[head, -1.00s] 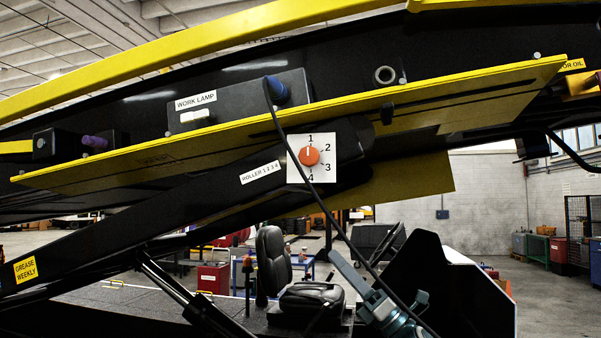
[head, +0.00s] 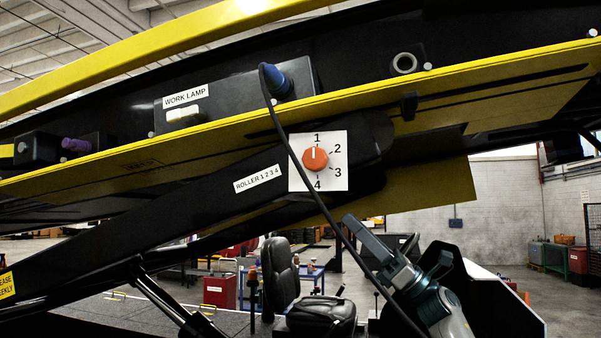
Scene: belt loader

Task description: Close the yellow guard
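The yellow guard (head: 230,122) is a long flat panel running across the head view, rising from the left edge to the upper right. It sticks out toward me, so I see its bright front edge and shaded underside, and the black machine side shows above it. A small dark tab (head: 408,106) is on it right of centre. My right gripper (head: 362,235) is below the guard, right of centre, apart from it in the picture. It points up and left, and its finger gap is not clear. My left gripper is not in view.
A blue-plugged black cable (head: 335,222) hangs over the guard's edge and passes close to my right gripper. A white plate with an orange knob (head: 315,159) sits below the guard. A work lamp box (head: 235,100) is above it. A black seat (head: 280,275) stands below.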

